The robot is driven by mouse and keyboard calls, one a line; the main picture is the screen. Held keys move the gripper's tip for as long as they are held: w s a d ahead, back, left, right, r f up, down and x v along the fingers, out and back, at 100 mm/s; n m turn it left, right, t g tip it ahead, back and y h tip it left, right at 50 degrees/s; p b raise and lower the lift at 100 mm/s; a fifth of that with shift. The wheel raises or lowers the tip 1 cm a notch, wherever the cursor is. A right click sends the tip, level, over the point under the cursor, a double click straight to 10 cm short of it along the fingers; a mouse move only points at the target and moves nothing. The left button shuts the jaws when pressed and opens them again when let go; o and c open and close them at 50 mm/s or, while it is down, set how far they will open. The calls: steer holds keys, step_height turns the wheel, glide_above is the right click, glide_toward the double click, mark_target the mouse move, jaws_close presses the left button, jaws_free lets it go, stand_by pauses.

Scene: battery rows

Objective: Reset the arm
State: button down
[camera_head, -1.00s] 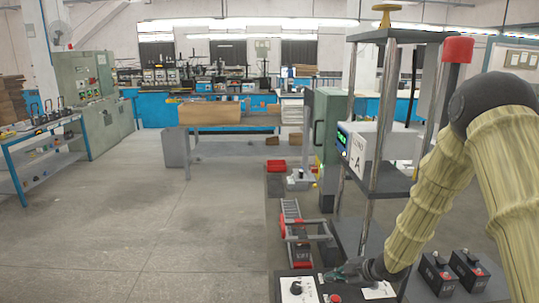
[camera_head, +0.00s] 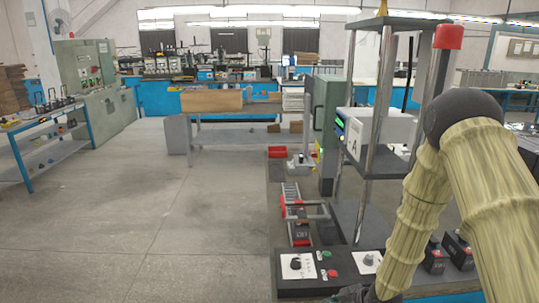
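My arm, in a yellowish ribbed cover, comes in from the right side and bends down toward the bottom edge. My gripper (camera_head: 350,293) is a small dark shape at the bottom edge, in front of the control box. It is partly cut off by the frame, so its fingers cannot be made out. Nothing is seen held in it. The dark control box (camera_head: 290,285) has white dial plates, a green button (camera_head: 326,254) and a red button (camera_head: 332,272).
A metal-post test stand (camera_head: 361,200) with a shelf unit marked A (camera_head: 354,145) rises beside my arm. Small dark batteries (camera_head: 434,256) stand right of my forearm. A rail fixture (camera_head: 298,215) lies behind the control box. Open floor (camera_head: 150,220) spreads to the left.

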steer(key=s+f+m+g+h, duration=0.1)
steer(key=s+f+m, duration=0.4)
steer(key=s, duration=0.5)
steer(key=s+f+m+g+h, duration=0.1)
steer(key=s+f+m+g, duration=0.15)
steer(key=s+f, duration=0.55)
steer(key=s+d+m+g+h, duration=0.2)
steer(key=s+m, duration=0.4)
steer(key=s, duration=1.4)
steer(key=shift+s+d+f+h, duration=0.3)
steer(key=shift+s+f+h, duration=0.1)
steer(key=shift+h, duration=0.3)
